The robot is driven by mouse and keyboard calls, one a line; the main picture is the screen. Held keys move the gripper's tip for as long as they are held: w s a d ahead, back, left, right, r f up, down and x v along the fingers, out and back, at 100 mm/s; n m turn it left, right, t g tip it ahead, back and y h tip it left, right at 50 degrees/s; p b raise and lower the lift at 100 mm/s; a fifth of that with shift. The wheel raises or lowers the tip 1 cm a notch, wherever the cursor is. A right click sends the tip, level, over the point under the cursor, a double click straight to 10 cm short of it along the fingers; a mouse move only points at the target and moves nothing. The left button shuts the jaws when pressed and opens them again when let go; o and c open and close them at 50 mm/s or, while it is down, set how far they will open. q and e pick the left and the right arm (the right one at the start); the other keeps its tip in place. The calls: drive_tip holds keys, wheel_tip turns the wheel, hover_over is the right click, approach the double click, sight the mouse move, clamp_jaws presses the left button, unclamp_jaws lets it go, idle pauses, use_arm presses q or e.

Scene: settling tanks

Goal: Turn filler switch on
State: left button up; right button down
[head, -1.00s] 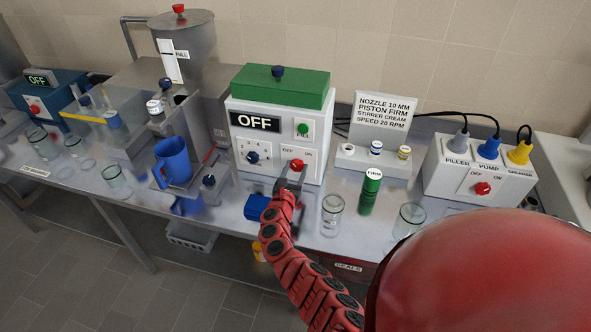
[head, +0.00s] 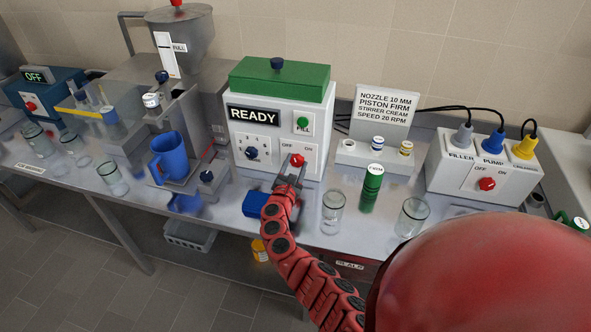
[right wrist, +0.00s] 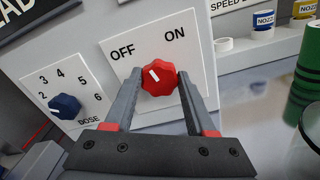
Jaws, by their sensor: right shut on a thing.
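The filler (head: 270,134) is a white box with a green lid, and its display (head: 254,116) reads READY. Its red switch knob (head: 297,160) sits on a white plate marked OFF and ON. My right gripper (head: 291,178) is at the front of this knob. In the right wrist view the two fingers stand on either side of the red knob (right wrist: 159,78) and are shut on it. The knob's white mark lies on the upper left of its face. My left gripper is not in view.
A blue dose dial (head: 251,153) and a green FILL button (head: 303,123) are on the same panel. A green FIRM cylinder (head: 371,188) and a glass jar (head: 333,212) stand right of my arm. A socket box with another red switch (head: 487,184) is further right.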

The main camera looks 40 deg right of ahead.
drive_tip(key=m+b, duration=0.8)
drive_tip(key=shift+s+f, duration=0.1)
drive_tip(key=shift+f, duration=0.25)
drive_tip(key=shift+r+m+b, duration=0.15)
drive_tip(key=shift+m+b, duration=0.85)
drive_tip(key=shift+b, duration=0.35)
drive_tip(key=shift+c, duration=1.1)
unclamp_jaws()
drive_tip(key=shift+r, duration=0.1)
drive_tip(key=b+v, duration=0.3)
drive_tip(key=v, duration=1.4)
drive_tip(key=shift+s, duration=0.2)
